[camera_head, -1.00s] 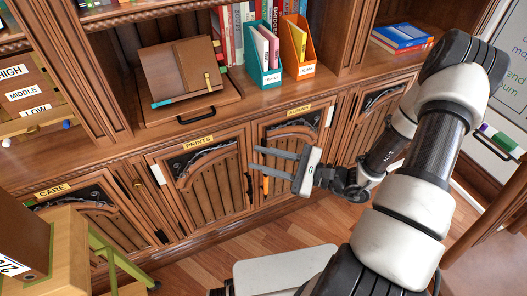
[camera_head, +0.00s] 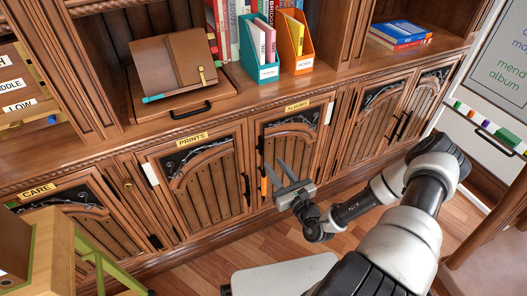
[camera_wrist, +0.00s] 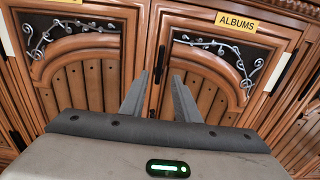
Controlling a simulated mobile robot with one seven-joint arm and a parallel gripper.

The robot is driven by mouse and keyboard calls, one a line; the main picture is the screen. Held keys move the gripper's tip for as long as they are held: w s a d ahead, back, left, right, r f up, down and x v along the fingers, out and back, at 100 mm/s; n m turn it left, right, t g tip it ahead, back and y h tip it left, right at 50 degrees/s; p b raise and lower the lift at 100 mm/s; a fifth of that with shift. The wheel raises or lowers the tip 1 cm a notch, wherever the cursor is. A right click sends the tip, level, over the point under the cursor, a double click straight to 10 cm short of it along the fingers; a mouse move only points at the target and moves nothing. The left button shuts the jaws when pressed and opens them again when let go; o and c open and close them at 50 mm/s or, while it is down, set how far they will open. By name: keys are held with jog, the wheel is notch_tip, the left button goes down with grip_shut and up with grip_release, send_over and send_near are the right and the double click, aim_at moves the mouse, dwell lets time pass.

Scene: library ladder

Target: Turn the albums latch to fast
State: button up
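The albums door (camera_head: 290,160) is shut in the lower cabinet, under its yellow ALBUMS label (camera_head: 297,106). The label also shows in the wrist view (camera_wrist: 236,22). A small orange piece (camera_head: 264,187) sits low at the door's left edge; I cannot tell whether it is the latch. A white upright piece (camera_head: 329,113) is at the door's upper right, also in the wrist view (camera_wrist: 278,72). My gripper (camera_head: 273,164) is open and empty in front of the door's left part. In the wrist view its fingers (camera_wrist: 160,90) point at the seam between two doors, near a black handle (camera_wrist: 160,60).
The prints door (camera_head: 205,185) is shut to the left, with a black handle (camera_head: 247,188) at its right edge. File boxes (camera_head: 297,45) and a brown album (camera_head: 175,68) stand on the counter above. A green-legged wooden piece (camera_head: 60,250) is at lower left.

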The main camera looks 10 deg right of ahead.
aim_at(262, 148)
jog(key=b+x, duration=0.1)
jog(key=x, duration=0.8)
jog(key=shift+w+a+b, duration=0.1)
jog(key=shift+w+b, duration=0.15)
jog(key=shift+b, duration=0.1)
grip_shut()
